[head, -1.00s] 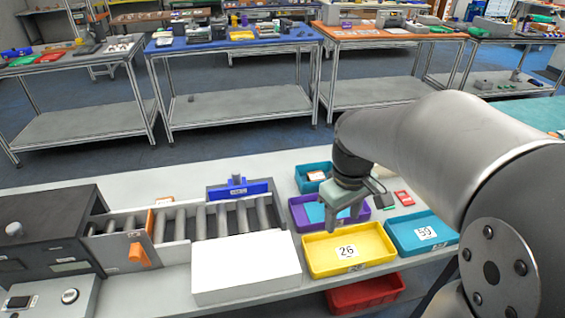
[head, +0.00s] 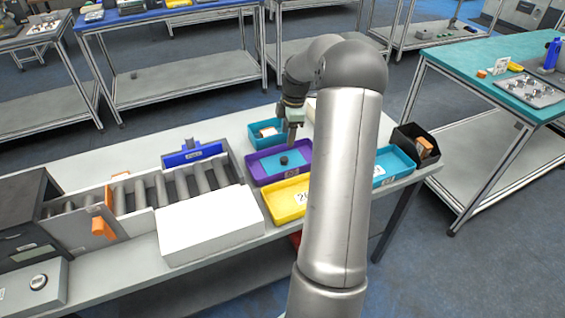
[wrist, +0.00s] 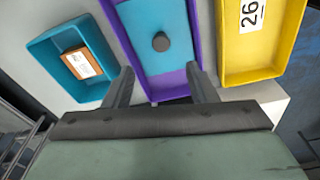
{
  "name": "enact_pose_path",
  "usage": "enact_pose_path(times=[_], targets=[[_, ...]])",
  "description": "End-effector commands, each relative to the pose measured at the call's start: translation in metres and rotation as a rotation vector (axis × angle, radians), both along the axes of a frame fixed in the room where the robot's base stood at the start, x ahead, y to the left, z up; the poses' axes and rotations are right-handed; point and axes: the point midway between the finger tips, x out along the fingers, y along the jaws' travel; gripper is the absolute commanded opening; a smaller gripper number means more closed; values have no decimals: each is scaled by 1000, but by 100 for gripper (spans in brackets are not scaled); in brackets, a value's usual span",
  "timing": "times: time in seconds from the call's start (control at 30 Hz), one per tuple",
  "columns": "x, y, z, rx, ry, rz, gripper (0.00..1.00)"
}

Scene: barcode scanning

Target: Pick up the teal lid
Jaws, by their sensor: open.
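The teal lid (head: 266,165) is a flat panel with a dark round knob (head: 284,160). It lies in the purple tray (head: 252,172). In the wrist view the lid (wrist: 150,20) and its knob (wrist: 161,41) show between the finger lines, with the purple tray (wrist: 115,28) around it. My gripper (head: 291,143) is open and empty, above the far part of the purple tray. In the wrist view its two fingers (wrist: 160,72) are spread wide over the tray's end, with the knob ahead of them. I cannot tell its exact height.
A teal bin (wrist: 45,55) with a brown labelled box (wrist: 80,63) stands beside the purple tray. A yellow tray (head: 283,207) is on its near side. A roller conveyor (head: 165,190) and a white box (head: 210,225) stand left. A black bin (head: 407,130) is right.

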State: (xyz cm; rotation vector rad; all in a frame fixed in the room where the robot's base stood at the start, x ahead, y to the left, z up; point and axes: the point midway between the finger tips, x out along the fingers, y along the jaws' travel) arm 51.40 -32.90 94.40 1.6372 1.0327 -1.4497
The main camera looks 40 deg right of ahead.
Motion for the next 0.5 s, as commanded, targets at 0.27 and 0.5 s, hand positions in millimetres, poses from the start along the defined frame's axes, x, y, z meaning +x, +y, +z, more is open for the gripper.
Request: enact_pose_path(times=[0.27,0.5], targets=[[2,5,-42,1,2,-1,52],[2,7,-61,1,3,-1,52]])
